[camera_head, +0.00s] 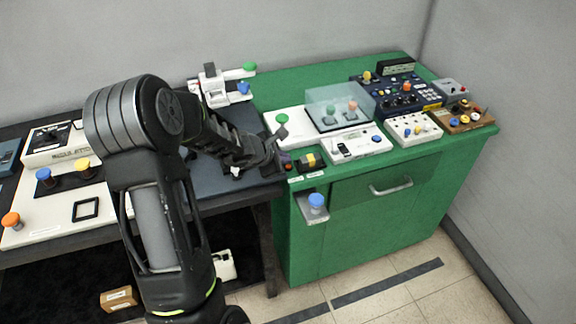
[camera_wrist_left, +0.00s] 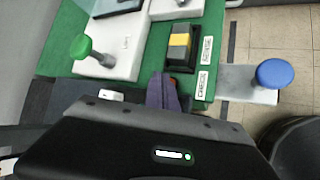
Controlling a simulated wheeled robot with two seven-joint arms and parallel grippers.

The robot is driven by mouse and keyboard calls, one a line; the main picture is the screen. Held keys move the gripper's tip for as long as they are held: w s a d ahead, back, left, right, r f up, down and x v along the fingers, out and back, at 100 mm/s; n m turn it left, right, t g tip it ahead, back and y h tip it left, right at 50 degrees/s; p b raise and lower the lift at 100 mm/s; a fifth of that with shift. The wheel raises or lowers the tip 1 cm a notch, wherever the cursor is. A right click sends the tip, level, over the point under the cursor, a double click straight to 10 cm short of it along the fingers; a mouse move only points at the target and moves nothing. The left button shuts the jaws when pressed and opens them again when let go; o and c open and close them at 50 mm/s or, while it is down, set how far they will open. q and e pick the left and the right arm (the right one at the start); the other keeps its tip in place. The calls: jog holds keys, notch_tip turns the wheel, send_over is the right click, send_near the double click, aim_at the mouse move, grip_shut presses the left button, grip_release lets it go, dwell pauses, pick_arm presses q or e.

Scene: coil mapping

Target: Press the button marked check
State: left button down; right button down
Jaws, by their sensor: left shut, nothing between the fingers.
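My left gripper (camera_head: 280,150) reaches over the near left corner of the green cabinet; its fingers are shut with nothing between them. In the left wrist view the fingertips (camera_wrist_left: 163,88) are beside a white label reading CHECK (camera_wrist_left: 202,83). A small dark control with a reddish spot (camera_head: 287,161) is just under the fingertips in the head view. The fingers hide most of it, and I cannot tell whether they touch it. A yellow-and-black rocker switch (camera_head: 310,161) stands to its right; it also shows in the wrist view (camera_wrist_left: 179,48), by a second label (camera_wrist_left: 207,49).
A green knob on a white box (camera_head: 282,119) stands behind the gripper. A blue knob (camera_head: 316,201) sits on a grey bracket at the cabinet's front. Several control panels, with a clear cover (camera_head: 340,105), fill the green top (camera_head: 290,92). A dark table (camera_head: 225,195) adjoins left.

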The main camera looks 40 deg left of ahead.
pick_arm(q)
jog(key=shift+w+r+p, duration=0.1)
jog(key=shift+r+p, duration=2.05)
jog(key=shift+r, duration=0.45)
